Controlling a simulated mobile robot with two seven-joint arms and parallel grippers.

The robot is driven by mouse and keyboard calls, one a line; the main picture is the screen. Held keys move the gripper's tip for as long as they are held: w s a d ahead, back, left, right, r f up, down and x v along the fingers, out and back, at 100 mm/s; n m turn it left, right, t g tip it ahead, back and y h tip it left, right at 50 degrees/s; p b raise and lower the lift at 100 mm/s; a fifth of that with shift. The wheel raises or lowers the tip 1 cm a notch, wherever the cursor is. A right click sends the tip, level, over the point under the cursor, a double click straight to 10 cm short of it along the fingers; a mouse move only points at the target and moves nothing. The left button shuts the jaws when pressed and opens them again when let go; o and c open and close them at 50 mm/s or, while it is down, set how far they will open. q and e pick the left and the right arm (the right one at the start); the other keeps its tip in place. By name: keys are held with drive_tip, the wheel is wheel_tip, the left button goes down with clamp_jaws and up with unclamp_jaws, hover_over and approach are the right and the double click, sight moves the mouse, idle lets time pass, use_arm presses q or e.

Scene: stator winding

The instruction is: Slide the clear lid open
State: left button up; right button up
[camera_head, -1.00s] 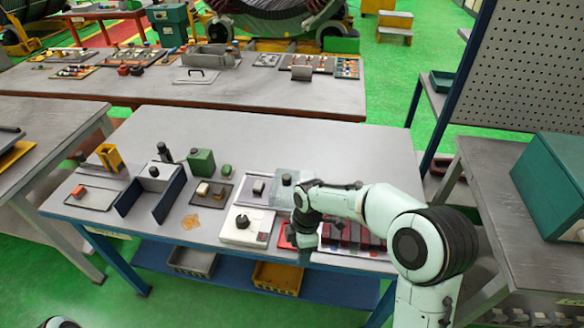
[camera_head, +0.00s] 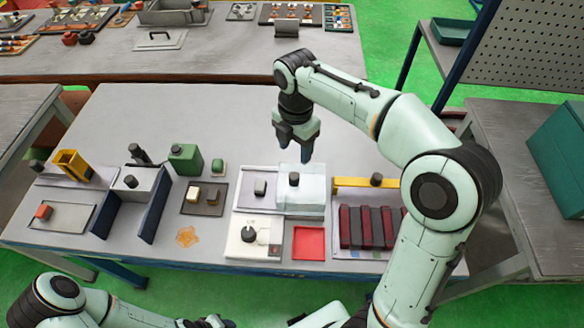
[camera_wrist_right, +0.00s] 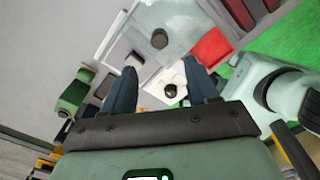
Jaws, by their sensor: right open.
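The clear lid (camera_head: 313,199) is a pale see-through panel with a dark round knob (camera_head: 294,179) on top. It lies at the right part of a light tray (camera_head: 243,203), whose left part shows a small grey block (camera_head: 260,187). The lid also shows in the right wrist view (camera_wrist_right: 183,28), with its knob beyond my fingertips. My right gripper (camera_head: 294,157) points down above the lid's back edge, apart from it. Its two fingers are spread with nothing between them in the right wrist view (camera_wrist_right: 158,68). Part of my left arm shows at the bottom left, but its gripper cannot be made out.
A white box with a black knob (camera_head: 240,247) and a red square (camera_head: 309,242) lie in front of the lid. A yellow bar (camera_head: 350,183) and dark red blocks (camera_head: 365,226) stand to its right. Green and yellow parts stand left.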

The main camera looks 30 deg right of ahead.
sight(299, 176)
wheel_tip(299, 176, down, 10)
drive_tip(key=shift+f+b, duration=0.15)
drive_tip(key=shift+b, duration=0.45)
use_arm(q)
drive_tip(key=shift+s+f, duration=0.9)
drive_tip(key=shift+f, duration=0.2)
use_arm(e)
drive_tip(key=shift+f, duration=0.7)
drive_tip(key=shift+c, duration=0.3)
clamp_jaws()
drive_tip(key=shift+s+d, duration=0.2)
drive_tip(key=shift+d, duration=0.3)
unclamp_jaws()
drive_tip(key=shift+o, duration=0.3)
drive_tip(key=shift+s, duration=0.1)
drive_tip(key=shift+r, duration=0.1)
